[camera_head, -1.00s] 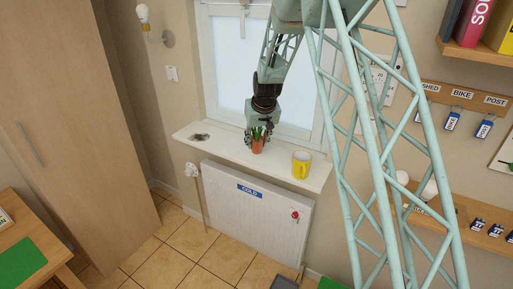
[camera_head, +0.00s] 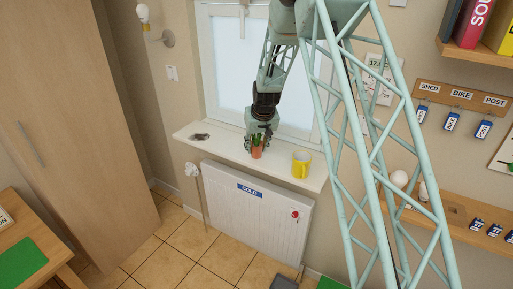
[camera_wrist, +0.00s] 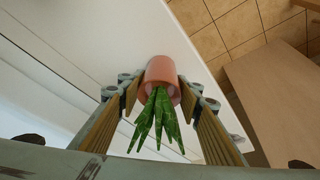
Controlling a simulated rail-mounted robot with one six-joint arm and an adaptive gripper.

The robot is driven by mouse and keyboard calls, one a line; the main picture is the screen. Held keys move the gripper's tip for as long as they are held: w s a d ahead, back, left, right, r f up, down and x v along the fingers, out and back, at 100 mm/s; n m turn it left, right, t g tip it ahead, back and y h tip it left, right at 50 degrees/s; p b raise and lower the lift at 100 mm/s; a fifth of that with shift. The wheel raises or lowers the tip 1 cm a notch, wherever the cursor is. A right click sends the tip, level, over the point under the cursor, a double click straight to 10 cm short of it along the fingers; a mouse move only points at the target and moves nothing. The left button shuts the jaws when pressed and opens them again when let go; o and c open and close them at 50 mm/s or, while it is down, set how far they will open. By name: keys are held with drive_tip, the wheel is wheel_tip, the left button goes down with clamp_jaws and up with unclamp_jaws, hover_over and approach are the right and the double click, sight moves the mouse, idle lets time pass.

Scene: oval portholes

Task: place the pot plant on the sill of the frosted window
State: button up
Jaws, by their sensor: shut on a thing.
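The pot plant (camera_head: 257,152), a small terracotta pot with green spiky leaves, is at the white sill (camera_head: 222,146) of the frosted window (camera_head: 230,75), left of the yellow mug. My gripper (camera_head: 257,143) is shut on the pot plant from above. In the wrist view the pot (camera_wrist: 161,70) sits between the two fingers, with its leaves (camera_wrist: 157,120) pointing towards the camera. The pot is close over the sill; I cannot tell whether its base touches it.
A yellow mug (camera_head: 301,164) stands on the sill to the right. A small dark object (camera_head: 200,136) lies at the sill's left end. A white radiator (camera_head: 255,208) marked COLD is below. Bare sill lies between these things.

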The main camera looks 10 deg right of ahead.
drive_tip(key=shift+f, duration=0.2)
idle(0.3)
drive_tip(key=o, duration=1)
drive_tip(key=shift+r, duration=0.15)
drive_tip(key=shift+r, duration=0.35)
drive_tip(key=shift+v, duration=5.65)
drive_tip(key=shift+s, duration=0.2)
